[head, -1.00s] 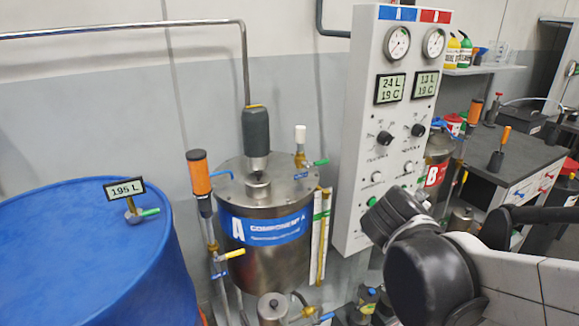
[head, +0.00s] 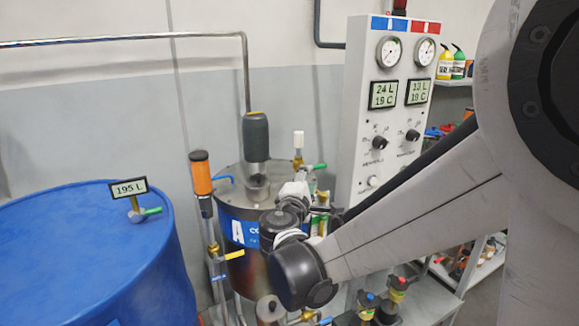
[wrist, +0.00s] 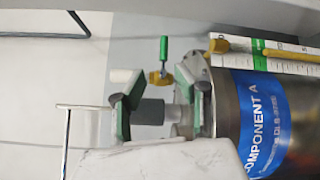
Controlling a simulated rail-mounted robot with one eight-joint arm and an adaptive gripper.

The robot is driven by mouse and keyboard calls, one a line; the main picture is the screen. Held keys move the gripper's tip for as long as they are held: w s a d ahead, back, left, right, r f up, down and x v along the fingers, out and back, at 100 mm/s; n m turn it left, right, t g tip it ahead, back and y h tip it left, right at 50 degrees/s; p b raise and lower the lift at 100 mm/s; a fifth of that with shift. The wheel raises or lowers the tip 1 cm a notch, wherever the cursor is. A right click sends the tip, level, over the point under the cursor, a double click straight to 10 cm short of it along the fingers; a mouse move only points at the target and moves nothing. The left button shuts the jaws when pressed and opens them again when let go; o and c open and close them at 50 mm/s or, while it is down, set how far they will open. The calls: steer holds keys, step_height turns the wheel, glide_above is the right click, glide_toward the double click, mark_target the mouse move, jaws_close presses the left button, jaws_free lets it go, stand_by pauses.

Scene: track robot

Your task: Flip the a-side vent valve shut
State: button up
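The steel component A tank (head: 240,285) stands left of the control panel, partly hidden by my arm in the head view. On its lid is a brass valve with a white cap (head: 298,138) and a green lever (head: 320,166). I read this as the a-side vent valve, though no label shows. In the wrist view, which is turned sideways, its brass body (wrist: 158,79) and green lever (wrist: 163,50) appear beyond my fingers. The lever sticks out sideways from the body. My gripper (wrist: 160,92) is open, its fingers spread and apart from the lever. It also shows before the tank (head: 305,183).
A grey motor (head: 256,137) rises from the lid, and it shows behind my fingers in the wrist view (wrist: 148,112). An orange-topped post (head: 202,172) stands left of the tank. A blue drum (head: 90,260) with another green-handled valve (head: 150,211) is farther left. The control panel (head: 354,100) is at right.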

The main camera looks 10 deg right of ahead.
mark_target(317, 166)
steer(key=x, duration=1)
steer(key=shift+w+d+f, duration=0.1)
